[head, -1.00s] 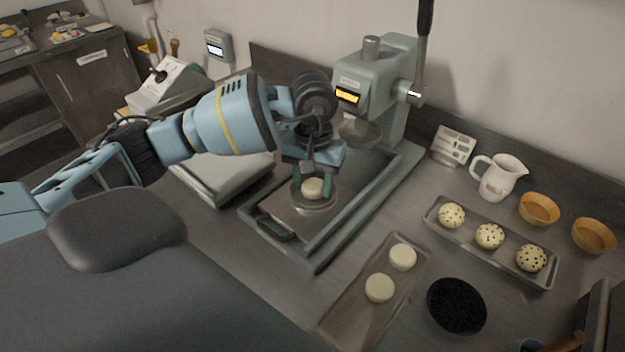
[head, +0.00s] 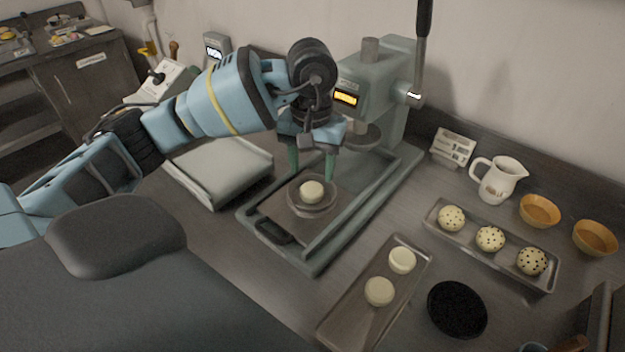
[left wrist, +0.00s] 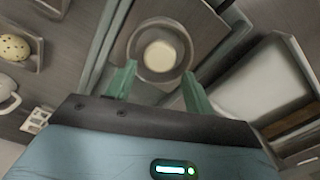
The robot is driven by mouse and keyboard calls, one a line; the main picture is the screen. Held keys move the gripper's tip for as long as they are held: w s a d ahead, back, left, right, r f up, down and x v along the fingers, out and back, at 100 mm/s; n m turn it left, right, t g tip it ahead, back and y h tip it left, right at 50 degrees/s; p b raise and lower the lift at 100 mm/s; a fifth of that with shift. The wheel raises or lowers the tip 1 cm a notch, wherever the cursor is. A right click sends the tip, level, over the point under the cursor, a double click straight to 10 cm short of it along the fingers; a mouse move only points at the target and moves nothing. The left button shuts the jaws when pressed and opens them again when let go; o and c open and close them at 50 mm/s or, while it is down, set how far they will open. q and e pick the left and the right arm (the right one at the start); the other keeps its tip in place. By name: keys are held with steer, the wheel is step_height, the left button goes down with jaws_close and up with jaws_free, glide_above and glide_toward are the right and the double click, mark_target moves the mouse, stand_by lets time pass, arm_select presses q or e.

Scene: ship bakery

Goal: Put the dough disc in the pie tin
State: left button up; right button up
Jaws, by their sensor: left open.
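A pale dough disc (head: 312,191) sits in the round metal pie tin (head: 331,206) on the press's sliding plate. Both also show in the left wrist view, the disc (left wrist: 159,56) inside the tin (left wrist: 137,42). My left gripper (head: 312,176) is open and empty, just above and behind the tin, its green fingers apart. In the left wrist view its fingertips (left wrist: 155,78) are on either side of the tin's near edge. My right gripper does not show.
The press (head: 375,85) with its upright lever stands behind the tin. To the right are a tray of speckled dough balls (head: 490,238), a white jug (head: 498,180), orange bowls (head: 540,210) and a black round pad (head: 457,308). A scale-like flat machine (head: 222,168) stands left.

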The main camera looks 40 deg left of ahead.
arm_select(q)
step_height(320, 180, up, 7)
stand_by(0.3)
steer(key=shift+a+f, duration=0.1)
